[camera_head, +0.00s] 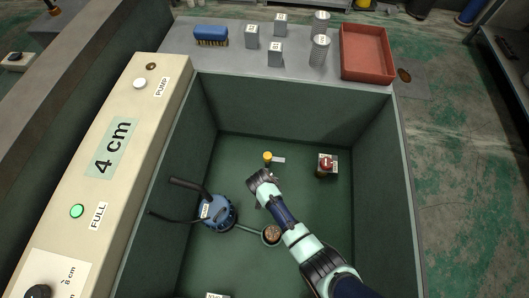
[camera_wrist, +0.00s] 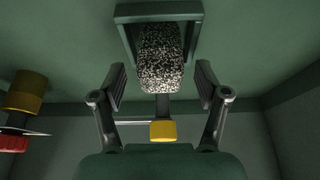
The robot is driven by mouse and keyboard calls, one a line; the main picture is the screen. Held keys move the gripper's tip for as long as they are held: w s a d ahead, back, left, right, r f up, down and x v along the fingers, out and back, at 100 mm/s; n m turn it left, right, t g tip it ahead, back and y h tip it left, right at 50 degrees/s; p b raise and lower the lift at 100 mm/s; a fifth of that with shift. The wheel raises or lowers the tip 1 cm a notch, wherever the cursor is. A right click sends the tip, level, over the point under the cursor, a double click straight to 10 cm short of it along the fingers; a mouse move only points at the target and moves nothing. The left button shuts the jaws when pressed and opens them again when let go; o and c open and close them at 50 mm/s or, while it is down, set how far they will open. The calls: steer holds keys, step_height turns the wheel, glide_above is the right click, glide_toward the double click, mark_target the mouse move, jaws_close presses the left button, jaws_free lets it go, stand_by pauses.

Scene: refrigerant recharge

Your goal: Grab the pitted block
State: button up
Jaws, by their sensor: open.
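The pitted block (camera_wrist: 162,62) is black-and-white speckled and shows in the wrist view, seated in or against a dark green frame (camera_wrist: 127,32). My gripper (camera_wrist: 161,84) is open. Its two fingers stand either side of the block's lower part, with a visible gap on each side. I cannot tell how deep the block lies between them. In the head view my gripper (camera_head: 262,184) is low inside the green basin (camera_head: 245,180) and hides the block.
A yellow-capped fitting (camera_head: 267,156) stands close to my gripper; a red-topped valve (camera_head: 326,164) is to its right. A blue pump (camera_head: 217,211) with hoses stands left, and a round drain (camera_head: 271,235) lies nearby. A red tray (camera_head: 367,55) sits on the back ledge.

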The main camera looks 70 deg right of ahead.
steer(key=shift+f, duration=0.2)
jaws_close()
steer(key=shift+w+d, duration=0.1)
steer(key=shift+r, duration=0.15)
step_height(320, 180, up, 20)
steer(key=p, duration=1)
